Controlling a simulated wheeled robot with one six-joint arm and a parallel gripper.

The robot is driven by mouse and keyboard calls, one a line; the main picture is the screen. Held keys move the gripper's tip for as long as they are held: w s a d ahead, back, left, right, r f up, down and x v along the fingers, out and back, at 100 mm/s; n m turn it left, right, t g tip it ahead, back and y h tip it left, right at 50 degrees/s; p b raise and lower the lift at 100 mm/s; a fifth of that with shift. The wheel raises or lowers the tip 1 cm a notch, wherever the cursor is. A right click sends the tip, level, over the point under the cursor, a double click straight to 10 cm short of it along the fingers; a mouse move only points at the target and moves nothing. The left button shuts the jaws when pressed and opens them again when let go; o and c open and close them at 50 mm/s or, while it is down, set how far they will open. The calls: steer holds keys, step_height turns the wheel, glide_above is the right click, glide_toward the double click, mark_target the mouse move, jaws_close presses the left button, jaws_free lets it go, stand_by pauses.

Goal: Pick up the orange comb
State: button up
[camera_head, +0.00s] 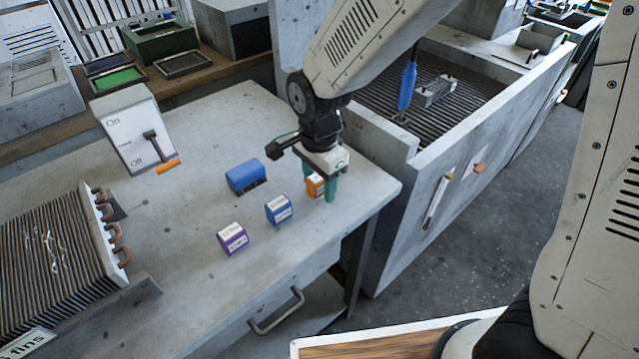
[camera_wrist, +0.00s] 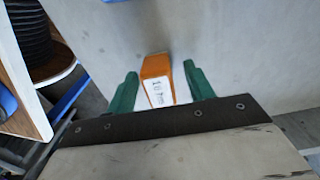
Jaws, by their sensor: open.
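The orange comb (camera_head: 315,185) is a small orange block with a white label, standing on the grey table near its right corner. It also shows in the wrist view (camera_wrist: 156,78), between the two green fingers. My gripper (camera_head: 320,193) is open and points down over the comb, with one finger on each side of it. In the head view the fingers partly hide the comb.
A blue block (camera_head: 278,209), a purple block (camera_head: 233,238) and a larger blue piece (camera_head: 246,176) stand left of my gripper. A finned block (camera_head: 60,245) and a lever box (camera_head: 135,130) stand further left. A walled basin (camera_head: 400,150) with a ribbed floor adjoins the table.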

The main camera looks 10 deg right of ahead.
mark_target(318, 178)
steer(key=shift+f, duration=0.2)
steer(key=c, duration=1.1)
steer(key=shift+r, duration=0.45)
steer(key=r, duration=0.3)
steer(key=shift+s+a, duration=0.1)
steer(key=shift+s, duration=0.15)
steer(key=s+a+r, duration=0.1)
steer(key=s+a, duration=0.3)
steer(key=s, duration=1.1)
steer(key=shift+r, duration=0.1)
